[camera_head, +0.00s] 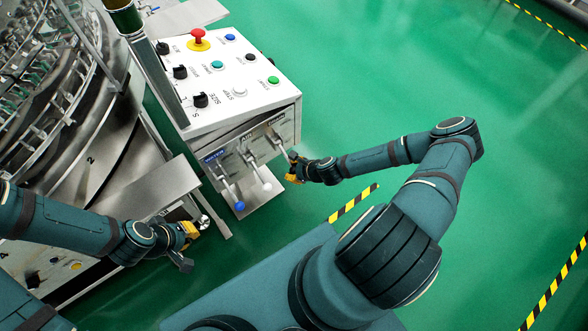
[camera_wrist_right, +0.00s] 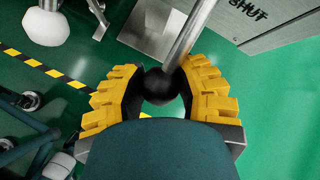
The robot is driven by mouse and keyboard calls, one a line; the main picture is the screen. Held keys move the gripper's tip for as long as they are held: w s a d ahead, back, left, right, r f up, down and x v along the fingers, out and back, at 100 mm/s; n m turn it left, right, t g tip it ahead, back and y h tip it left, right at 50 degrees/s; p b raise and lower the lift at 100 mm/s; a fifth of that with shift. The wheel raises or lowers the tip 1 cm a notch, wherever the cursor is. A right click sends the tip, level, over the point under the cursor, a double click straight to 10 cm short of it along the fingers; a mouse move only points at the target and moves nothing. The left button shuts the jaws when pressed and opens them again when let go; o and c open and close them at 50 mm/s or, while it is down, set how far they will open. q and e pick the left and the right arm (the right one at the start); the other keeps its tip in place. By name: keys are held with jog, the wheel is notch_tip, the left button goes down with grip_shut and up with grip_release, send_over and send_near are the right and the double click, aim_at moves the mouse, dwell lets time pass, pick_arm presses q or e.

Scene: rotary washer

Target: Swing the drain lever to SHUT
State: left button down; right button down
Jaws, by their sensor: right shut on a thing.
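The drain lever is a steel rod (camera_wrist_right: 192,35) with a black ball knob (camera_wrist_right: 160,86). In the right wrist view the knob sits between the yellow-padded fingers of my right gripper (camera_wrist_right: 162,95), which is shut on it. In the head view my right gripper (camera_head: 293,174) is at the right end of the lever row and hides the knob. My left gripper (camera_head: 190,238) is away from the levers, at the lower left; its finger gap is unclear.
The blue-knobbed water lever (camera_head: 238,204) and white-knobbed air lever (camera_head: 266,185) hang on the same panel front, left of my right gripper. Above is a control box (camera_head: 245,100) with buttons and a red emergency stop (camera_head: 198,37). Green floor (camera_head: 400,80) is open to the right.

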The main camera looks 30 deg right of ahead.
jog(key=shift+a, duration=0.2)
jog(key=c, duration=0.6)
grip_release()
jog(key=shift+d, duration=0.1)
jog(key=shift+s+d+r, duration=0.25)
jog(key=shift+s+r, duration=0.1)
jog(key=v, duration=1.1)
